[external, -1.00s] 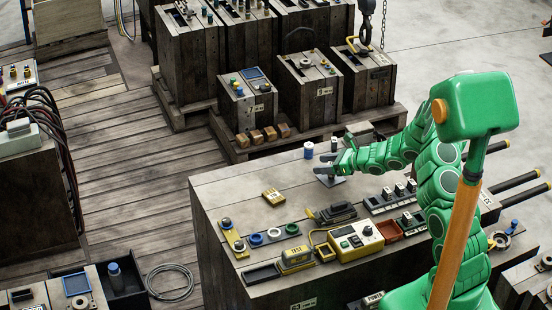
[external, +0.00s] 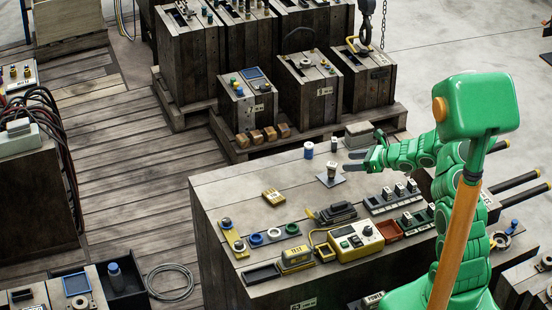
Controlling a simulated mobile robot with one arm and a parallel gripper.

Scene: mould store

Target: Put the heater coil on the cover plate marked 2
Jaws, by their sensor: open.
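The piece is too small to identify surely, and no number is readable on the plate. My gripper (external: 356,161) is open and empty, just right of the piece and apart from it, its fingers pointing left.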

